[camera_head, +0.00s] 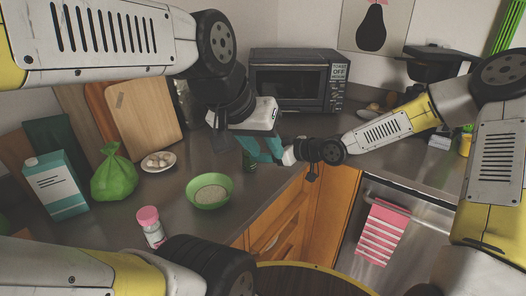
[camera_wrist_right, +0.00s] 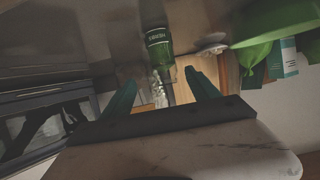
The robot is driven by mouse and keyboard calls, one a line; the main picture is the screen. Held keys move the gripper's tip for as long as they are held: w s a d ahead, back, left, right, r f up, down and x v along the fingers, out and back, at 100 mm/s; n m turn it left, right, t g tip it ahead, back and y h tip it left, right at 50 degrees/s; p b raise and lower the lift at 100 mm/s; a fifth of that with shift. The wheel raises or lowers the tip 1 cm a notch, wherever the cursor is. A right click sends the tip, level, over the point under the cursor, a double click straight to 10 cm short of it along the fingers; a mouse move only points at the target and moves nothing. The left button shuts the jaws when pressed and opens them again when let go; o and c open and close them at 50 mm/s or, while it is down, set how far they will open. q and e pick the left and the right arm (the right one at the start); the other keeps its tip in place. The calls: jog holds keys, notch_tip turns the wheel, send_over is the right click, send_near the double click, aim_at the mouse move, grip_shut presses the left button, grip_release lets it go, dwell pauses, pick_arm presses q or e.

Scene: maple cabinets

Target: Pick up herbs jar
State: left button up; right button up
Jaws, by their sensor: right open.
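A jar with a green label, which looks like the herbs jar (camera_wrist_right: 158,48), stands on the counter straight in front of my right gripper (camera_wrist_right: 160,78) in the right wrist view. The right gripper's teal fingers are spread and empty, one on each side of the line to the jar. In the head view a green part of the jar (camera_head: 250,162) shows behind teal fingers, beyond the bowl. My left gripper (camera_head: 263,148) hangs over the same spot; its fingers overlap the right gripper there, so its opening is unclear.
A green bowl (camera_head: 209,191) and a pink-lidded jar (camera_head: 151,228) stand near the counter's front edge. A green bag (camera_head: 114,175), a carton (camera_head: 57,184) and a plate of mushrooms (camera_head: 158,161) are at left. A toaster oven (camera_head: 296,80) stands behind.

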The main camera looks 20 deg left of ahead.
aim_at(249, 153)
jog(key=x, duration=0.7)
jog(key=shift+s+a+f, duration=0.15)
jog(key=shift+s+a, duration=0.05)
jog(key=shift+s, duration=0.15)
jog(key=shift+c, duration=0.2)
grip_shut()
jog(key=shift+r, duration=0.65)
notch_tip(249, 153, up, 2)
jog(key=shift+r, duration=0.2)
jog(key=s+d+r, duration=0.1)
jog(key=s+d, duration=0.8)
jog(key=d, duration=0.4)
jog(key=shift+d+r, duration=0.15)
